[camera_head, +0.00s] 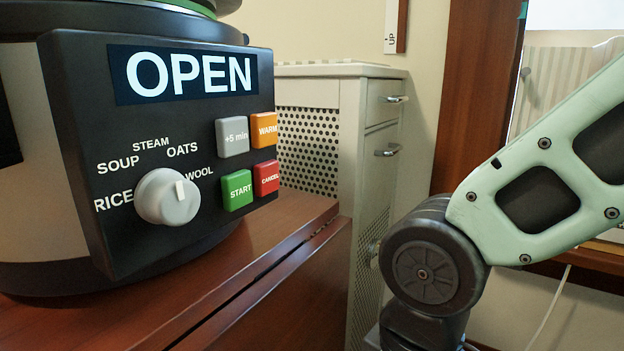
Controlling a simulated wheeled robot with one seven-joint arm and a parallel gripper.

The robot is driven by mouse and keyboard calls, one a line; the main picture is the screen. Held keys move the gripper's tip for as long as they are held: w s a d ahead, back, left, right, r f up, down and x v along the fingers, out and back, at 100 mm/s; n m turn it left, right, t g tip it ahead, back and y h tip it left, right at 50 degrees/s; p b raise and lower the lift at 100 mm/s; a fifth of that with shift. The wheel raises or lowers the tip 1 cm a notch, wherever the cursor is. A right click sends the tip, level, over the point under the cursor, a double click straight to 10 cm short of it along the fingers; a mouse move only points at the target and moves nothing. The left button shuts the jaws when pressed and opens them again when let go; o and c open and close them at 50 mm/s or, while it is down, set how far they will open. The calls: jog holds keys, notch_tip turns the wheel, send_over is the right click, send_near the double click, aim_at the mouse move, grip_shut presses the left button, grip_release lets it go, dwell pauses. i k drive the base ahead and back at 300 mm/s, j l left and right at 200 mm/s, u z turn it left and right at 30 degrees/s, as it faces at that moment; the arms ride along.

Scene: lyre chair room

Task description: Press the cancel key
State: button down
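The cancel key (266,178) is a red square button at the lower right of a cooker's black control panel (85,125). It is marked CANCEL. The green START key (237,190) is to its left, the orange WARM key (263,130) is above it, and the grey +5 min key (232,137) is up and to the left. The display (183,75) reads OPEN. A light grey dial (168,197) sits among the words RICE, SOUP, STEAM, OATS and WOOL. My pale green arm is at the right, apart from the panel. My gripper is out of view.
The cooker stands on a reddish-brown wooden surface (215,290). A pale cabinet (355,130) with a perforated side and drawer handles stands behind it. Open space lies between the panel and my arm. A wooden post (475,100) rises behind my arm.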

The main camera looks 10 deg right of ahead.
aim_at(266, 174)
jog(key=k+j+z, duration=0.25)
jog(key=z, duration=0.2)
jog(key=k+j+z, duration=0.3)
jog(key=z, duration=0.15)
jog(key=k+j+z, duration=0.15)
jog(key=k+z, duration=0.3)
jog(key=i, duration=0.1)
